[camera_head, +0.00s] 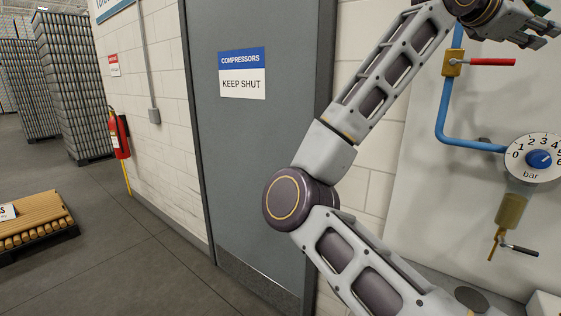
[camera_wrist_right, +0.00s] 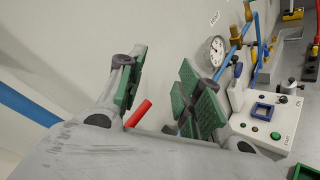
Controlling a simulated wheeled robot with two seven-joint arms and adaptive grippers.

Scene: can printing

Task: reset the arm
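My right gripper (camera_head: 540,34) shows at the top right of the head view, with its arm rising from the bottom. In the right wrist view, its two green-padded fingers (camera_wrist_right: 163,66) stand apart with nothing gripped between them. A red valve lever (camera_head: 492,62) points right from a brass valve (camera_head: 452,63) on a blue pipe, just below the gripper in the head view. The red lever (camera_wrist_right: 138,113) also shows past the finger bases in the wrist view. I cannot tell whether it touches the gripper. My left gripper is not in view.
A grey door (camera_head: 235,140) stands behind the arm. A control box (camera_wrist_right: 262,122) with buttons appears in the wrist view.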

